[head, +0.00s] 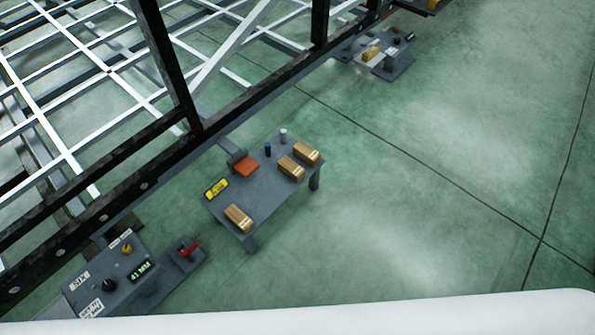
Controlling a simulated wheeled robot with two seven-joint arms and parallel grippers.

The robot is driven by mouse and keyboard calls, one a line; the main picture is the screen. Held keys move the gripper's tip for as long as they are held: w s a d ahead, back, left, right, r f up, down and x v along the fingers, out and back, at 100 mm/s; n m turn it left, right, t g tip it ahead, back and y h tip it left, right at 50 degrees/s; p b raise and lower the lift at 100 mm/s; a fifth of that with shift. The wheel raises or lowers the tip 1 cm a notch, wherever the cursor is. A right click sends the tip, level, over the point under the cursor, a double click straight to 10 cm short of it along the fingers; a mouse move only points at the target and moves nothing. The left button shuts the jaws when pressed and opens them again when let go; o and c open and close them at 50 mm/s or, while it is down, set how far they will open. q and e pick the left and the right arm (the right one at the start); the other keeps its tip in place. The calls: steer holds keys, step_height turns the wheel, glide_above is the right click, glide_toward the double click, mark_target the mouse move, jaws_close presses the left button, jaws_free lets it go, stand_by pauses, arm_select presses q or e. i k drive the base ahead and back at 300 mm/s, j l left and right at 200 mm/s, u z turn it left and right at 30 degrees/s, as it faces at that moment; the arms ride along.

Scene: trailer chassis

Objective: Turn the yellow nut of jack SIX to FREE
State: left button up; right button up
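A grey jack unit (75,296) is at the lower left, beside the black chassis rail. Its white label (82,281) is turned in the picture and seems to read SIX. A small yellow nut (127,249) is on its top near the far edge, with a small white label beside it; I cannot read the nut's setting. A black knob (109,285) and a display reading 41 MM (140,270) are on the same top. A red handle (190,248) is on the adjoining grey block. Neither of my grippers is in view.
A grey table (262,205) bears several cardboard boxes (239,217), an orange block (247,167), a yellow device (216,187) and two small cylinders. Another grey unit (393,68) is at the top right. The black chassis rail (110,202) runs diagonally. Green floor at right is clear.

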mark_target(128, 248)
steer(key=u, duration=1.85)
